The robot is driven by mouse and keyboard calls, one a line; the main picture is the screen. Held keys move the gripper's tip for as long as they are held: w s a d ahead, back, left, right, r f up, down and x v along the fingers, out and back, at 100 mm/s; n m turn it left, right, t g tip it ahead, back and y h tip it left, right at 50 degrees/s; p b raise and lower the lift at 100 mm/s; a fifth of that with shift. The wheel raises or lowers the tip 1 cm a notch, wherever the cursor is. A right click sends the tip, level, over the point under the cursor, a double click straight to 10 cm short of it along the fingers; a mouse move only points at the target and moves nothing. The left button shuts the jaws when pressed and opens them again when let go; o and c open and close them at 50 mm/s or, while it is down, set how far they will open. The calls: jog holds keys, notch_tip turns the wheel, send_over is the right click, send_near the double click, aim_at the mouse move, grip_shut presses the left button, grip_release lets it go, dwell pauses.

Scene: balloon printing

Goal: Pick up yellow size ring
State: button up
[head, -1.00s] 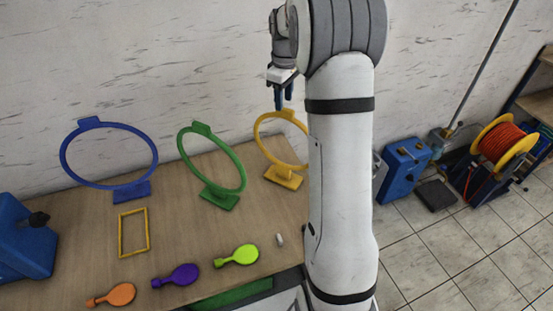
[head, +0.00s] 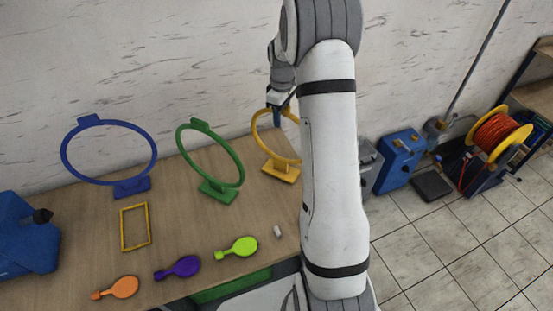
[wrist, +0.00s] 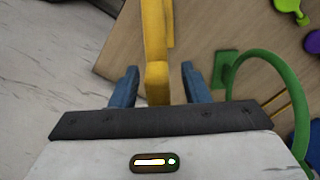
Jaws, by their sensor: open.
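The yellow size ring (head: 257,134) stands upright on its flat yellow base (head: 281,172) at the right end of the table in the head view. My arm hides part of its right side. My gripper (head: 281,106) is at the top of the ring. In the wrist view my open gripper (wrist: 156,80) has one blue finger on each side of the yellow ring (wrist: 155,40). The ring's upper part lies between the fingers, with a gap to each finger.
A green ring (head: 241,165) and a blue ring (head: 154,160) stand to the left on the table (head: 90,215). The wall is close behind the rings.

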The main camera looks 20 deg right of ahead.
grip_shut()
jog(key=shift+r, duration=0.1)
dwell(0.6)
